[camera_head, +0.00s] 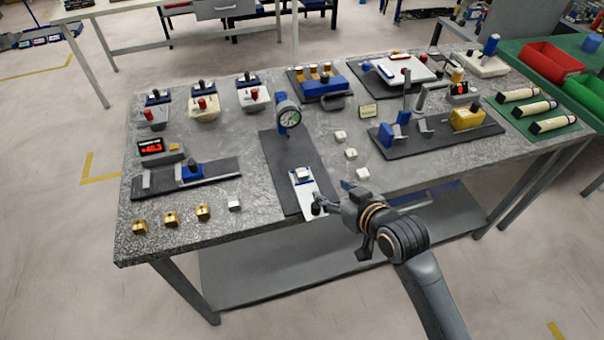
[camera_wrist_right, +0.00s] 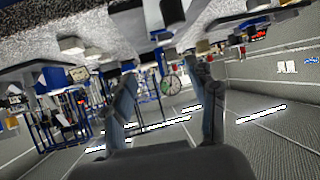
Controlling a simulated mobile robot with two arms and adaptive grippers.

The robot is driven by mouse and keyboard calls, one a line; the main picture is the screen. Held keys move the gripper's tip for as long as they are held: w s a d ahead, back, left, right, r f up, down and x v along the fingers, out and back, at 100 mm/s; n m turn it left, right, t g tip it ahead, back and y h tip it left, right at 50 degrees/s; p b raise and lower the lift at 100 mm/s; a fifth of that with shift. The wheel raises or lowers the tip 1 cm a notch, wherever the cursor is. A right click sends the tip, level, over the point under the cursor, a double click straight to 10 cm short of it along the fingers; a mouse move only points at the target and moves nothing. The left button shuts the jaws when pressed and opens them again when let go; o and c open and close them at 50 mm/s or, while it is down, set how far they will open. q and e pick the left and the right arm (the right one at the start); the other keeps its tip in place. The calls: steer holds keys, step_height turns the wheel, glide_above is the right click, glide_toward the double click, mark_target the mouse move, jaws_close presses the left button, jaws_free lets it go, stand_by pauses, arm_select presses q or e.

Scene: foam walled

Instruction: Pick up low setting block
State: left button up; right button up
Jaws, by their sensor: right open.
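My right gripper (camera_head: 332,197) is open and empty above the front edge of the granite table. Its fingers also show in the right wrist view (camera_wrist_right: 165,95), apart with nothing between them. Several small pale blocks are on the table: three stand in a row, with the nearest block (camera_head: 362,173) just beyond my gripper, then a middle block (camera_head: 351,154) and a far block (camera_head: 340,136). Another pale block (camera_head: 234,205) lies at the front left. I cannot tell which is the low setting block. My left gripper is not in view.
A dial gauge stand (camera_head: 289,118) with a white plate (camera_head: 305,190) is left of my gripper. Several brass blocks (camera_head: 170,218) line the front left. A dark fixture plate with a yellow block (camera_head: 467,119) is at right. Red (camera_head: 552,62) and green bins stand farther right.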

glide_toward(304, 175)
steer(key=x, duration=0.4)
steer(key=shift+w+d+p, duration=0.2)
steer(key=shift+d+p, duration=0.1)
steer(key=x, duration=0.2)
steer(key=p+x, duration=0.1)
steer(key=x, duration=0.1)
steer(key=shift+a, duration=0.45)
steer(key=shift+w+a+f, duration=0.15)
steer(key=shift+w+f, duration=0.15)
jaws_close()
